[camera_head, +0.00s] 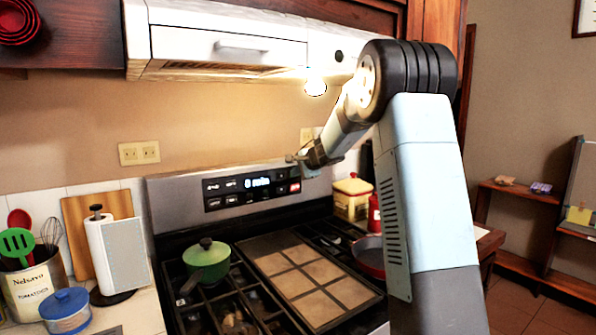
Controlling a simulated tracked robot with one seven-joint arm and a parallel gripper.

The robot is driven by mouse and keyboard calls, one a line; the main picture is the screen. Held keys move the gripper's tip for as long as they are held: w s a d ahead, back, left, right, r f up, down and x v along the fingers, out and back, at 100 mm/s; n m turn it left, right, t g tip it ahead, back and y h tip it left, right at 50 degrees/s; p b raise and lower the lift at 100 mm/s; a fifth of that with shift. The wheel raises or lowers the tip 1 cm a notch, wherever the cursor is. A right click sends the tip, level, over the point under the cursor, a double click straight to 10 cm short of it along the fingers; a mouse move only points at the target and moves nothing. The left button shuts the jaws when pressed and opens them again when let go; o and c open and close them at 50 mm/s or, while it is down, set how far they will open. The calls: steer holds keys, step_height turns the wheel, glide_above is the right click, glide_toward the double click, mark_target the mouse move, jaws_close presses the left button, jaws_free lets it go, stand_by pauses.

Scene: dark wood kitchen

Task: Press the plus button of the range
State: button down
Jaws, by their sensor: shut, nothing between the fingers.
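The range (165,205) stands against the back wall, its raised control panel (252,189) facing me. The panel has a lit display with small white characters, dark buttons on both sides and below, and a red button (295,187) at its right end. The marks on the buttons are too small to read, so I cannot tell which is the plus. My gripper (291,158) is shut and empty. In the picture it is just above the panel's right end, above the red button. I see no clear contact with the panel, and the depth between them is hard to judge.
A green pot (206,262) sits on the left burners, a griddle plate (310,278) in the middle, a red pan (369,257) at right. A yellow canister (352,198) stands right of the panel. The white range hood (230,45) hangs above. A paper-towel roll (103,250) stands left.

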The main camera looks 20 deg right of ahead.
mark_target(280, 173)
steer(key=x, duration=0.2)
steer(key=r+x, duration=0.1)
steer(key=x, duration=0.4)
steer(key=shift+w+a+r, duration=0.1)
steer(key=shift+w+a, duration=0.05)
steer(key=shift+w, duration=0.3)
steer(key=shift+w+a, duration=0.15)
steer(key=shift+w, duration=0.3)
steer(key=shift+w+a+r, duration=0.15)
steer(key=shift+w+a, duration=0.05)
steer(key=shift+w, duration=0.35)
steer(key=shift+a+r, duration=0.1)
steer(key=shift+r, duration=0.15)
